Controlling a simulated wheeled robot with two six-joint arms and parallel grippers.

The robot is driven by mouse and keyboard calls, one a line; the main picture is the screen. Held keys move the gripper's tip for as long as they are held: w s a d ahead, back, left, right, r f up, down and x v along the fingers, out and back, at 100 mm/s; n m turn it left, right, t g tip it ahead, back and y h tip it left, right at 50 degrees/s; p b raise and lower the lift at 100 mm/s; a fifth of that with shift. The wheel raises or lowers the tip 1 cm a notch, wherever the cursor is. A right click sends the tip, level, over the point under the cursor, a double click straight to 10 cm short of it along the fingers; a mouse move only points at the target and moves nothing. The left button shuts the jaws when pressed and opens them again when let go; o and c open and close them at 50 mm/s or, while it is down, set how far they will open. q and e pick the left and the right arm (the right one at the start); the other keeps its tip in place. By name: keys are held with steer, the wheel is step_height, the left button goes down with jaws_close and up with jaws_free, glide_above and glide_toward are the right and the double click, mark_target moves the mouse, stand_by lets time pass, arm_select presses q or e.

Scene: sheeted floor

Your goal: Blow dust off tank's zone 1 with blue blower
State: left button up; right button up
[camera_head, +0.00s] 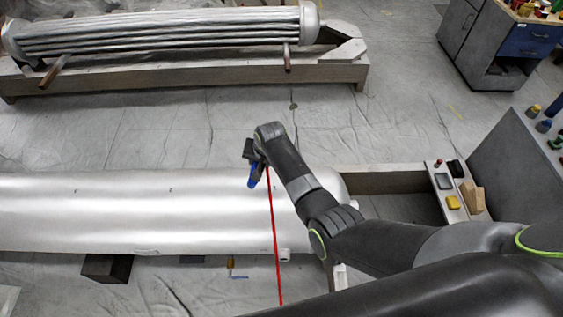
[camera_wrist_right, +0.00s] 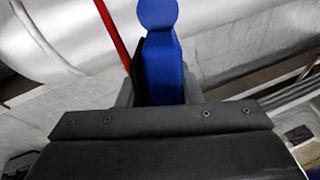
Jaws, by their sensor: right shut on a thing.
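The silver tank (camera_head: 120,215) lies lengthwise across the left and middle of the head view. Small dark marks sit along its upper side, too small to read, so I cannot tell which is zone 1. My right gripper (camera_head: 254,168) is above the tank's right part, shut on the blue blower (camera_head: 252,180). In the right wrist view the blower (camera_wrist_right: 163,65) stands between the fingers, its rounded end away from me. A thin red line (camera_head: 273,225) runs from near the gripper down across the tank. I see no dust clearly. My left gripper is not in view.
A ribbed tube bundle (camera_head: 160,33) rests on a beam stand at the back. A grey cabinet (camera_head: 475,35) is at the upper right. A stand end with small items, including a yellow one (camera_head: 453,202), is right of the tank. Sheeted floor between the stands is clear.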

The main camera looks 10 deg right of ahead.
steer(key=w+a+b, duration=0.2)
steer(key=a+b, duration=0.2)
steer(key=a, duration=0.5)
steer(key=shift+a, duration=0.4)
